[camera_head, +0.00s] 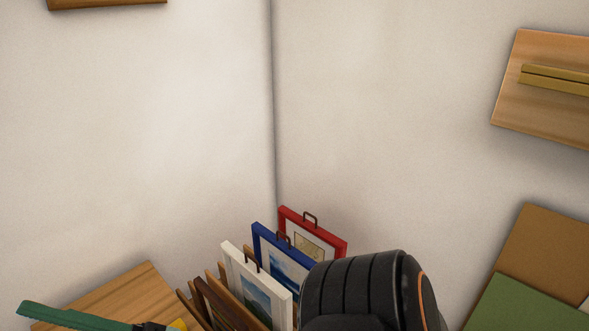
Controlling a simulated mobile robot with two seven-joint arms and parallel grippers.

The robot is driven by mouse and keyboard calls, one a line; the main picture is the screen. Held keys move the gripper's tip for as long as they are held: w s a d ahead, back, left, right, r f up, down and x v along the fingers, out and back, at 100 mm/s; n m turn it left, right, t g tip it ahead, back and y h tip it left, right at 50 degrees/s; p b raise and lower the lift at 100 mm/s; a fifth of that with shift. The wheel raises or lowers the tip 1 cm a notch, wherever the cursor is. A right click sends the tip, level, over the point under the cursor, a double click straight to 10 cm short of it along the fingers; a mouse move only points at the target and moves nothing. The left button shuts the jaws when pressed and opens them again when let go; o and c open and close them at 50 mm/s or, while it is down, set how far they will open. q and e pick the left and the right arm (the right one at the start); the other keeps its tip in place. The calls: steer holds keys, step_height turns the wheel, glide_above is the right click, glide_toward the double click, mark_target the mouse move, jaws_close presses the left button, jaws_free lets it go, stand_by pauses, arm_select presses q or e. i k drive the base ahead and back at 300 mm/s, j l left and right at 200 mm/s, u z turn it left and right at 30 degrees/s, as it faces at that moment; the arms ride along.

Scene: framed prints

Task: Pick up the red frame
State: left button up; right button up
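The red frame (313,234) stands upright at the back of a row of frames, near the wall corner. It has a small brown handle on its top edge and a pale print inside. A blue frame (269,243) stands just in front of it, then a white frame (237,267). A thick black ridged part of my own arm covers the lower right of the row and hides part of the frames. No gripper fingers show in this view.
Brown wooden slats (217,301) stand left of the white frame. A wooden surface (112,297) with a green-bladed tool (75,316) is at lower left. A wooden shelf (509,87) juts at upper right. Brown (545,247) and green (525,306) panels lie at lower right.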

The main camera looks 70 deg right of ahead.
mark_target(319, 245)
steer(key=z, duration=0.95)
steer(key=l+z, duration=0.15)
steer(key=z, duration=0.3)
steer(key=l+z, duration=0.15)
steer(key=z, duration=0.3)
steer(key=l, duration=0.4)
steer(key=i+l, duration=0.15)
steer(key=l, duration=0.25)
